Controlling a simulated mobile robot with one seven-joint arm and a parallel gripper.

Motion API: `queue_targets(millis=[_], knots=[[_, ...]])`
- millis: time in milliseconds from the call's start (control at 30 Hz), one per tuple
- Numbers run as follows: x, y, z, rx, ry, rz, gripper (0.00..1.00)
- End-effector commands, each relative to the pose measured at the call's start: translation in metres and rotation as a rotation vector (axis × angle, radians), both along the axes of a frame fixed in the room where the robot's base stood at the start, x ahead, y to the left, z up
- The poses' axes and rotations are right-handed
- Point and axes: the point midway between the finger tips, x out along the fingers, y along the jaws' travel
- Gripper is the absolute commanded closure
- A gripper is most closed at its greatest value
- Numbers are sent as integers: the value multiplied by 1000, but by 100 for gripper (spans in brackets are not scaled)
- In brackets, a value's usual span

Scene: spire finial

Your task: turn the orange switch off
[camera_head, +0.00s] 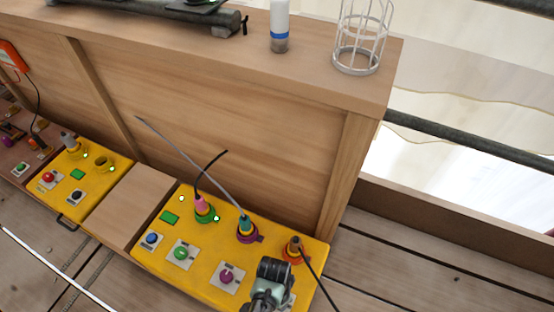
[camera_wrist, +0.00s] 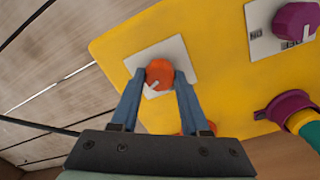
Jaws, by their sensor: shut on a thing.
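The orange switch (camera_wrist: 159,75) is a round knob with a pale pointer mark on a white plate (camera_wrist: 183,52), set on a yellow panel (camera_wrist: 215,75). In the wrist view my gripper (camera_wrist: 160,80) has its two blue fingers on either side of the knob, shut on it. The pointer slants toward the lower left of that view. In the head view my wrist covers the switch at the right front of the yellow panel (camera_head: 205,262). Any lettering on the switch's plate cannot be read.
A purple knob (camera_head: 226,275), a green one (camera_head: 181,252) and a blue one (camera_head: 152,240) lie left along the panel. Behind them stand plugs in green (camera_head: 205,214), purple (camera_head: 248,237) and orange (camera_head: 294,254) sockets, with loose cables. A wooden wall (camera_head: 220,110) rises behind.

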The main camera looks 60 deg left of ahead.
Motion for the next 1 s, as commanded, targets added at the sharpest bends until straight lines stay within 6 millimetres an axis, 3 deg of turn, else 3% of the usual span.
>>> queue_targets(millis=[1000], knots=[[0,-1,2,-2,-1,947,100]])
